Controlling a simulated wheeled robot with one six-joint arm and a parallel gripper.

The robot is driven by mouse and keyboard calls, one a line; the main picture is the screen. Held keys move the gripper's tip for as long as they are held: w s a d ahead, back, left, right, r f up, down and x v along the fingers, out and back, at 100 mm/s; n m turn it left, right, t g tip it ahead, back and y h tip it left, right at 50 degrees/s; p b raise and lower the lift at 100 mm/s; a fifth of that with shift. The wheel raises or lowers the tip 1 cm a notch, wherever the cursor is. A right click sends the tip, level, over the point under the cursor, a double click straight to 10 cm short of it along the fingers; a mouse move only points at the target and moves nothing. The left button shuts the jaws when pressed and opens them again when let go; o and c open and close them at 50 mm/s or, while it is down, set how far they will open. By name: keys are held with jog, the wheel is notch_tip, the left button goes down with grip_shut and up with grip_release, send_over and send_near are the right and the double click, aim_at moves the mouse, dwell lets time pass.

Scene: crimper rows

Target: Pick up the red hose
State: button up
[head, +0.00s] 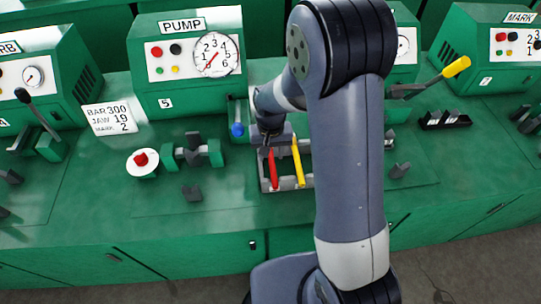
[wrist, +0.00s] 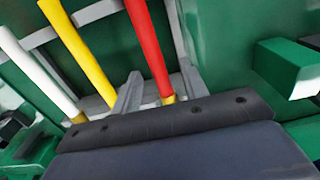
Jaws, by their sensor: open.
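The red hose (head: 273,170) lies in a grey rack (head: 283,189) on the green bench, left of the yellow hose (head: 298,163). In the wrist view the red hose (wrist: 148,45) has a yellow end and runs between the two grey fingers of my gripper (wrist: 158,72). The fingers are apart, with a gap seen beside the hose. In the head view my gripper (head: 269,138) is over the far end of the red hose, and its fingers are hard to make out there.
The yellow hose (wrist: 78,52) and a white hose (wrist: 38,72) lie beside the red one in the wrist view. A green pump unit (head: 190,58) stands behind the rack.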

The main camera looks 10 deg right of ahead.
jog(key=shift+f, duration=0.25)
jog(key=shift+c, duration=0.3)
grip_shut()
